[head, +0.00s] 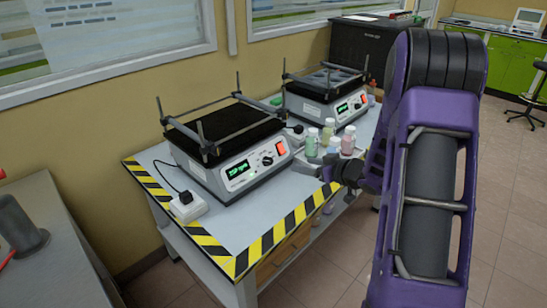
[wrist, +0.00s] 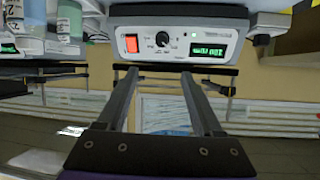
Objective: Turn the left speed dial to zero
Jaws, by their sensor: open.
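The left shaker (head: 228,165) is a white box with a black platform on the striped table. Its front has a green-lit display (head: 238,169), a black speed dial (head: 267,160) and a red switch (head: 281,148). In the wrist view, which is upside down, the dial (wrist: 162,40) is centred on the panel, with the red switch (wrist: 131,44) to its left and the display (wrist: 208,50) to its right. My gripper (wrist: 160,75) is open and empty, its fingers spread on either side of the dial's line, apparently short of the panel.
A second shaker (head: 333,102) stands behind to the right. Several small bottles (head: 329,130) stand between it and my gripper, close to the arm. A white plug block (head: 188,208) lies at the table's left. Black and yellow tape edges the table (head: 246,210).

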